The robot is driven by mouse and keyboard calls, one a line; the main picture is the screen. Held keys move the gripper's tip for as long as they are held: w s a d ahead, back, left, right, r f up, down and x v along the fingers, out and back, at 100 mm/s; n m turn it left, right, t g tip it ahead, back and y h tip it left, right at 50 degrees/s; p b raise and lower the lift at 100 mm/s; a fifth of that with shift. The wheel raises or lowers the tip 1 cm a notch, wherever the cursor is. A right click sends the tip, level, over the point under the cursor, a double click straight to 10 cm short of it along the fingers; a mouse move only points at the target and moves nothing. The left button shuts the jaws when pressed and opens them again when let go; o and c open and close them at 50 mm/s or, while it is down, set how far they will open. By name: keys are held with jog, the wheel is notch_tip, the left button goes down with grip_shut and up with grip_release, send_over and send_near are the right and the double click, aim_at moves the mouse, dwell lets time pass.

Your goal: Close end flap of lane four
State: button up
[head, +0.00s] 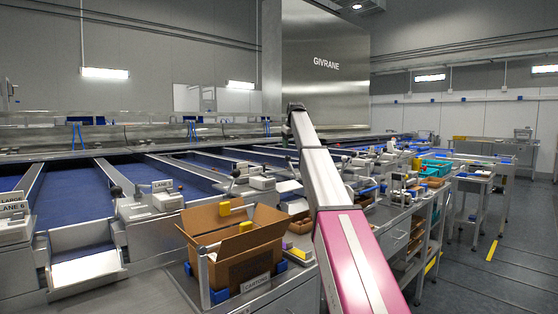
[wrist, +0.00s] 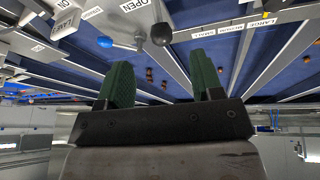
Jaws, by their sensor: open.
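My gripper (wrist: 164,74) shows in the wrist view with two green-padded fingers apart and nothing between them. In the head view my arm hides it. Beyond the fingers in the wrist view are a black ball-knob lever (wrist: 162,34) beside an "OPEN" label (wrist: 134,5) and a blue knob (wrist: 105,41). The fingers are apart from both knobs in the picture. A partly readable "LANE" label (wrist: 65,25) is at upper left; its number is unclear. I cannot tell which end flap belongs to lane four. In the head view, one lane at left carries a "LANE 6" label (head: 14,207).
An open cardboard carton (head: 245,262) stands on the bench front, left of my arm. Blue lanes (head: 75,190) with metal dividers run behind it. Small brown pieces (wrist: 149,75) lie on a belt.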

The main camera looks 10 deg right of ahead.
aim_at(288, 160)
jog(key=x, duration=0.7)
jog(key=w+x, duration=0.1)
jog(key=x, duration=0.2)
jog(key=shift+w+a, duration=0.1)
jog(key=shift+a, duration=0.2)
